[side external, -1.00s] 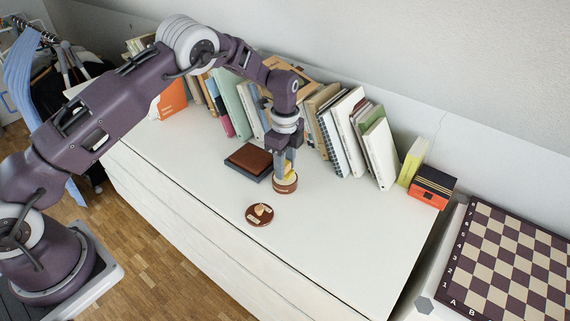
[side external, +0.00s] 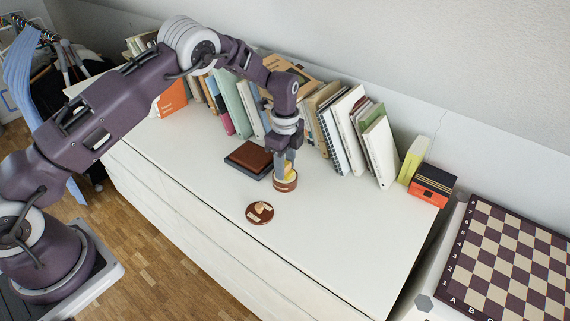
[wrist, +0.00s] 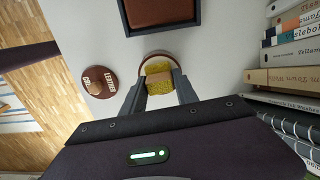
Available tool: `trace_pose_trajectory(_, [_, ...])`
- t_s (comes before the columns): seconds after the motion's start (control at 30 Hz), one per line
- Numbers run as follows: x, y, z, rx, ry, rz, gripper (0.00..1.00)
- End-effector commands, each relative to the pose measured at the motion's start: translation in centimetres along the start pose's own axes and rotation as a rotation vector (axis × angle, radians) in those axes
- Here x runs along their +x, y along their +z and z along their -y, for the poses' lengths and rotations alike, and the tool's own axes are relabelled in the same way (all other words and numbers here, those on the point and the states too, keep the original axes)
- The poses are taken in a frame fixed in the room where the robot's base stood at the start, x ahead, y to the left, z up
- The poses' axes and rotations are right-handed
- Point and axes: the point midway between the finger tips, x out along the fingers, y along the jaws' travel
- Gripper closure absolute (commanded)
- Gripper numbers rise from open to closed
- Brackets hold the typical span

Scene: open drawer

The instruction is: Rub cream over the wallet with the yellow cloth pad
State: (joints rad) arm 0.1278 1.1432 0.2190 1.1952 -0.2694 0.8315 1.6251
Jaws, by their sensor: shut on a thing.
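The brown wallet (side external: 251,156) lies on a dark tray or mat (side external: 238,164) on the white dresser top; it also shows at the top of the wrist view (wrist: 158,12). My gripper (side external: 285,174) points down, right of the wallet and apart from it. It is shut on the yellow cloth pad (wrist: 158,78), which sits in or just over the round cream tin (side external: 287,186). I cannot tell whether the pad touches cream. The tin's brown lid (side external: 260,212) lies on the dresser in front, with small pale labels on it.
A row of books (side external: 345,135) stands along the wall behind my gripper. An orange and black box (side external: 432,186) and a yellow book (side external: 412,160) stand at the right. The dresser top (side external: 340,235) is clear at front and right. A chessboard (side external: 510,260) is beyond its right edge.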

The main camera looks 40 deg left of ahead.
Motion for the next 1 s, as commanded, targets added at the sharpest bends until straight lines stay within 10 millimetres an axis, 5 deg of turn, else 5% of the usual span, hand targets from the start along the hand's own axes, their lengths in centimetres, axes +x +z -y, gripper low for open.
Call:
trace_pose_trajectory(0.57, [0.0, 0.0, 0.0, 0.0, -0.001, 0.0, 0.97])
trace_pose_trajectory(1.0, [-4.5, 0.0, 0.1, -0.001, -0.002, -0.001, 0.97])
